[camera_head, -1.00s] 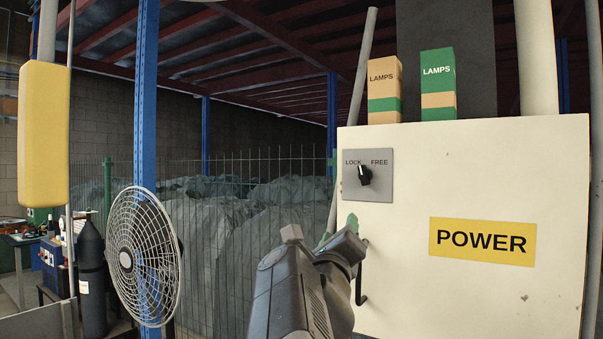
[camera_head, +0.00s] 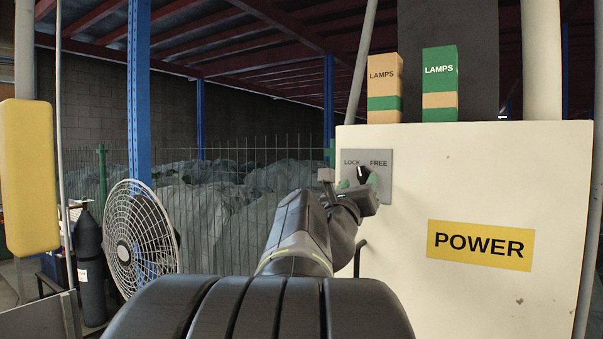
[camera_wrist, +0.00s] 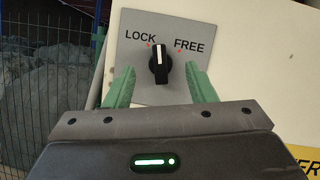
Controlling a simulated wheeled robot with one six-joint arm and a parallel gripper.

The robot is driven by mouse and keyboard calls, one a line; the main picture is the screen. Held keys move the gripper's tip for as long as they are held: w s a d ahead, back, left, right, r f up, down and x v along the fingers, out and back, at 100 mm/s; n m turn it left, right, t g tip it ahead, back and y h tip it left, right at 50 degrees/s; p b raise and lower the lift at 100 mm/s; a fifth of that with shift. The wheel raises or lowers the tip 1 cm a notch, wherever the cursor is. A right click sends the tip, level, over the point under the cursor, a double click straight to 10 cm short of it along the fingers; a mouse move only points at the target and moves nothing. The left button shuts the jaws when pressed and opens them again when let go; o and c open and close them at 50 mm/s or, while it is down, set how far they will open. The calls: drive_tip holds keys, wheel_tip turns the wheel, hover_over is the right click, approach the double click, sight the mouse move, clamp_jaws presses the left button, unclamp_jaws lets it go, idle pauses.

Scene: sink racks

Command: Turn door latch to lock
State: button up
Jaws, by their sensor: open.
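The latch is a black knob (camera_wrist: 159,62) with a white pointer line on a grey plate (camera_wrist: 181,27) marked LOCK on the left and FREE on the right. In the wrist view its pointer stands nearly straight up, between the two words. In the head view the knob (camera_head: 362,174) is partly hidden by my gripper. My gripper (camera_wrist: 160,80) is open, with one green finger on each side of the knob. I see gaps between the fingers and the knob in the wrist view; it also shows at the plate in the head view (camera_head: 359,183).
The plate is on a cream cabinet door (camera_head: 470,185) with a yellow POWER label (camera_head: 480,245). A dark handle (camera_head: 359,257) is below the plate. Two LAMPS boxes (camera_head: 385,88) stand on top. A fan (camera_head: 141,238) and wire fence (camera_head: 235,215) are at left.

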sight(363, 176)
drive_tip(key=shift+p+x, duration=0.3)
drive_tip(key=shift+x, duration=1.05)
drive_tip(key=c, duration=1)
drive_tip(key=shift+o, duration=0.2)
drive_tip(key=shift+n+y, duration=0.3)
drive_tip(key=shift+n, duration=0.2)
drive_tip(key=n+y+b, duration=0.1)
drive_tip(key=n, duration=0.1)
drive_tip(key=shift+s+n, duration=0.1)
drive_tip(key=shift+n, duration=0.2)
drive_tip(key=shift+d+n+y+p, duration=0.15)
drive_tip(key=shift+n+y, duration=0.45)
drive_tip(key=shift+n, duration=0.55)
drive_tip(key=shift+a+n+y+p, duration=0.15)
drive_tip(key=shift+n+y, duration=0.45)
drive_tip(key=shift+n, duration=0.55)
drive_tip(key=shift+d, duration=0.1)
